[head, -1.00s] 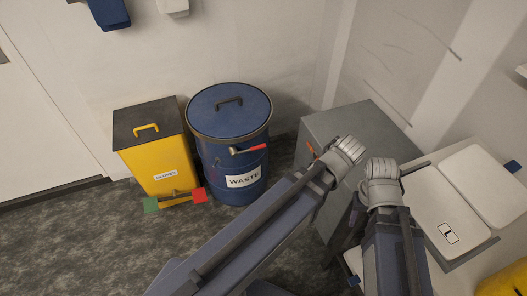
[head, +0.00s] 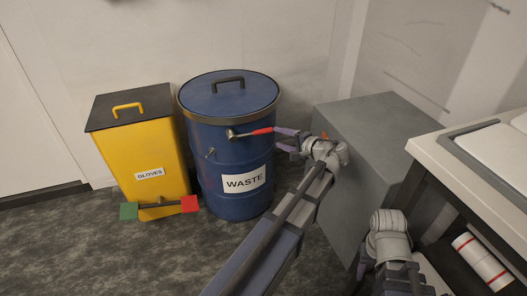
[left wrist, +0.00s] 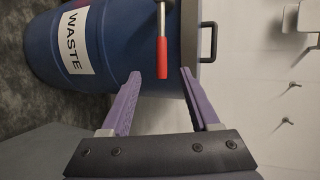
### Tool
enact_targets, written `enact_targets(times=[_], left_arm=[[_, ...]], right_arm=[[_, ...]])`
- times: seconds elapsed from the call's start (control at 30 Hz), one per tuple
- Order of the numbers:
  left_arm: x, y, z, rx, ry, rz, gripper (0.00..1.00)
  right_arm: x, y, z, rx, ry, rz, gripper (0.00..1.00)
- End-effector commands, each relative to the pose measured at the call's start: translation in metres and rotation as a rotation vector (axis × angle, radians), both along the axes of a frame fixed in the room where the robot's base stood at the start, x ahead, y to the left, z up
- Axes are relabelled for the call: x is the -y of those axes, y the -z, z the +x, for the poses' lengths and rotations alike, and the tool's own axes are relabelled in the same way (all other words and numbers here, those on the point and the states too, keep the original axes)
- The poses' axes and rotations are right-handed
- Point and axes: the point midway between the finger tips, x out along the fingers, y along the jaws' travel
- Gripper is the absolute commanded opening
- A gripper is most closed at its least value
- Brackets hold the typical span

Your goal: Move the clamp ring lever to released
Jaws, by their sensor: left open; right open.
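The clamp ring lever (head: 262,131) has a grey arm and a red grip. It sits near the top of the blue waste drum (head: 213,165), pointing right along its front. My left gripper (head: 279,139) is open just right of the red grip, fingers toward it. In the left wrist view, the lever's red grip (left wrist: 162,58) lies between the open fingertips of my left gripper (left wrist: 160,74), with a gap to each finger. My right wrist shows at lower right in the head view; its fingers cannot be made out.
A yellow gloves bin (head: 145,150) stands left of the drum, with a green and red bar at its foot. A grey cabinet (head: 375,125) stands close right of the drum, and a white-topped bench (head: 450,150) lies farther right. Open floor lies in front.

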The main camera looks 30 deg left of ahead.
Motion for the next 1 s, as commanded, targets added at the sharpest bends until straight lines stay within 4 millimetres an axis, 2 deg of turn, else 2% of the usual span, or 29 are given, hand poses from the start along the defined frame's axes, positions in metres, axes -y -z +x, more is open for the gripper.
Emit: enact_targets(times=[0.03, 0.2, 0.57, 1.0], left_arm=[[-0.007, 0.016, 0.006, 0.001, -0.001, 0.031, 0.62], [-0.018, 0.019, 0.015, 0.002, 0.003, 0.104, 0.62], [-0.029, 0.018, 0.019, 0.002, 0.002, 0.127, 0.62], [-0.086, 0.03, 0.037, 0.003, 0.002, 0.126, 0.62]], right_arm=[[0.0, 0.023, 0.0, 0.0, 0.0, 0.0, 0.5], [0.0, 0.04, 0.0, 0.001, -0.001, 0.0, 0.5], [0.0, 0.044, 0.0, 0.001, -0.001, 0.0, 0.5], [0.0, 0.055, 0.0, 0.0, 0.002, 0.0, 0.5]])
